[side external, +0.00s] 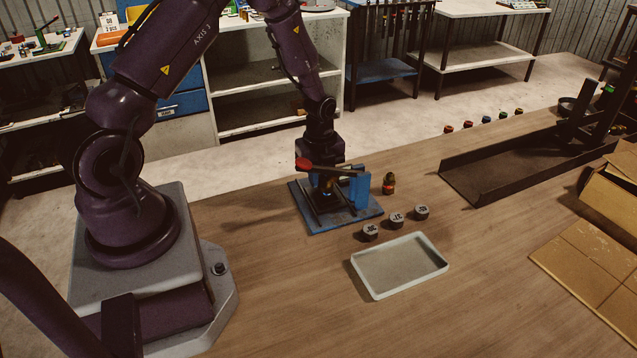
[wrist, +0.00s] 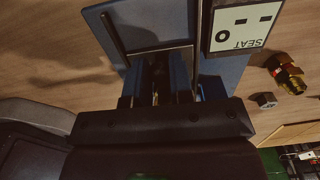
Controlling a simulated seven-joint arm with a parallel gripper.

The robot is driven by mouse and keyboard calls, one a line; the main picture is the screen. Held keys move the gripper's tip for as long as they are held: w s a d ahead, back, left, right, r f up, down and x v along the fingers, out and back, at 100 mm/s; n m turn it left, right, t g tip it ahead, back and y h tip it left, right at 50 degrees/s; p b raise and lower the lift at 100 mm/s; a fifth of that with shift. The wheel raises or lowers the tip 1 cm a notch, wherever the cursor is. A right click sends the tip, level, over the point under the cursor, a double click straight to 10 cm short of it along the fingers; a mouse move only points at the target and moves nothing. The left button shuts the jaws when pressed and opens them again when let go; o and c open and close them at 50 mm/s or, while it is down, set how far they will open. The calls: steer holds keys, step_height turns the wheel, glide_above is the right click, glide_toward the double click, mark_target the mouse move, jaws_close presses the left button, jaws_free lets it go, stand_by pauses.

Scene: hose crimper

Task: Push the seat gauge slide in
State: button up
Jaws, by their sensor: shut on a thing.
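The blue crimper (side external: 314,219) stands on the bench, with a red-knobbed lever (side external: 303,163) over it and an upright blue block (side external: 359,190) at its right. In the wrist view, the seat gauge (wrist: 240,30) shows as a pale plate marked "SEAT" and "0", with two dark bars. My gripper (side external: 325,184) is low over the crimper, left of the upright block. It is shut on a part of the crimper; the grip is dark and partly hidden, so I cannot tell clearly whether this part is the slide.
A brass fitting with a red band (side external: 389,184) stands just right of the crimper. Three numbered grey dies (side external: 397,219) stand in front of it, then an empty pale tray (side external: 370,292). A dark long tray (side external: 470,195) and cardboard (side external: 585,262) lie further right.

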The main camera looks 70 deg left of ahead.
steer(key=shift+d, duration=0.9)
steer(key=o, duration=1.5)
steer(key=shift+d, duration=0.1)
steer(key=shift+r, duration=0.1)
steer(key=shift+a+r, duration=0.2)
steer(key=shift+r, duration=4.2)
steer(key=shift+r, duration=0.1)
